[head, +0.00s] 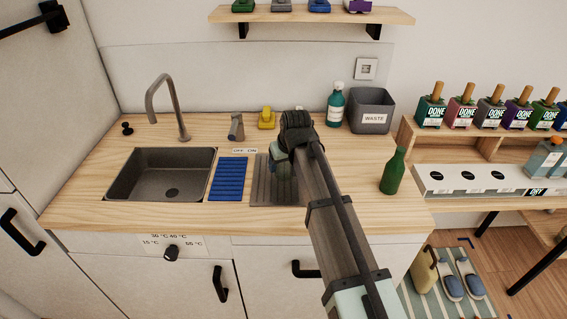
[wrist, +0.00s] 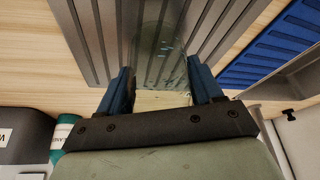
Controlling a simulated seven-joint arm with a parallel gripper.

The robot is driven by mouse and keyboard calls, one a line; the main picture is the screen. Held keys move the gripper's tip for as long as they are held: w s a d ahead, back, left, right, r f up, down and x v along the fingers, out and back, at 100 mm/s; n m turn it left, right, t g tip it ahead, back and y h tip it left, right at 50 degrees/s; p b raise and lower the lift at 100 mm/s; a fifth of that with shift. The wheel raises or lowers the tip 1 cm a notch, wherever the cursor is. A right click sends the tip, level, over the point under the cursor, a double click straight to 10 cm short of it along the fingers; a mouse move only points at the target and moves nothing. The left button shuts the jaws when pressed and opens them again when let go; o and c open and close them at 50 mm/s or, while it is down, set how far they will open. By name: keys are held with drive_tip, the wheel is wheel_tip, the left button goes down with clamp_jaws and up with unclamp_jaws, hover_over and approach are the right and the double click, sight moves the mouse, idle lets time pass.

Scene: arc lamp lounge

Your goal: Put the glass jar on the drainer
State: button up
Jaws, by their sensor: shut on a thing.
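The glass jar (wrist: 160,48) is clear and hard to make out; it sits between the two blue fingers of my gripper (wrist: 160,78) in the wrist view. My gripper is shut on it. In the head view my gripper (head: 279,155) is over the drainer (head: 264,195), a grey ridged tray on the counter right of the blue mat. The drainer (wrist: 98,30) also shows behind the jar in the wrist view. The jar is over the drainer; I cannot tell whether it touches it. My arm hides part of the drainer in the head view.
A blue ribbed mat (head: 230,178) and a sink (head: 160,174) with a tap (head: 170,100) lie to the left. A green bottle (head: 393,172) stands to the right. A waste bin (head: 372,108), a teal bottle (head: 335,105) and a yellow item (head: 267,119) stand behind.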

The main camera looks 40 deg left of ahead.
drive_tip(key=shift+f, duration=0.15)
drive_tip(key=o, duration=1.5)
drive_tip(key=v, duration=1.2)
drive_tip(key=shift+w, duration=0.1)
